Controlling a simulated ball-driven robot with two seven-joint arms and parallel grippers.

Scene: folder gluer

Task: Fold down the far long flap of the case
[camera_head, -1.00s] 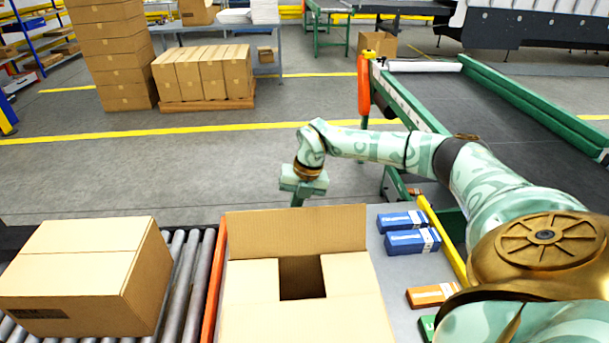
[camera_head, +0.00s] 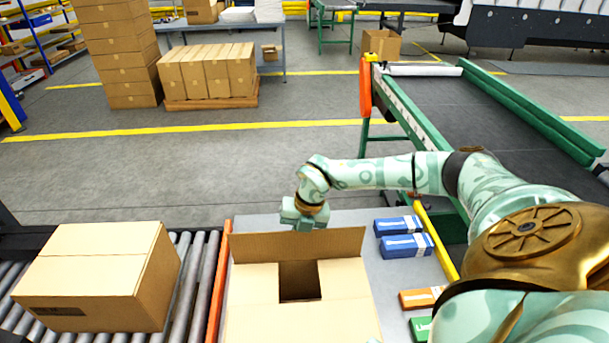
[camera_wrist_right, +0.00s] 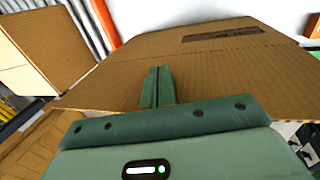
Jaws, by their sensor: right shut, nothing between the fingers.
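The open cardboard case (camera_head: 250,320) stands at the bottom centre of the head view. Its two side flaps lie folded inward with a dark gap between them. The far long flap (camera_head: 335,243) stands raised along the far edge and leans, partly foreshortened. My right gripper (camera_head: 304,222) is just behind and above this flap, its fingertips hidden by it in the head view. In the right wrist view the shut, empty fingers (camera_wrist_right: 158,86) are in front of brown cardboard (camera_wrist_right: 225,75); I cannot tell whether they touch it. My left gripper is not in view.
A closed carton (camera_head: 90,275) sits on the rollers (camera_head: 195,290) at left, beside an orange rail (camera_head: 218,285). Blue boxes (camera_head: 406,245), an orange box (camera_head: 422,298) and a green one (camera_head: 420,328) lie on the grey table right of the case. A belt conveyor (camera_head: 480,110) is beyond.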

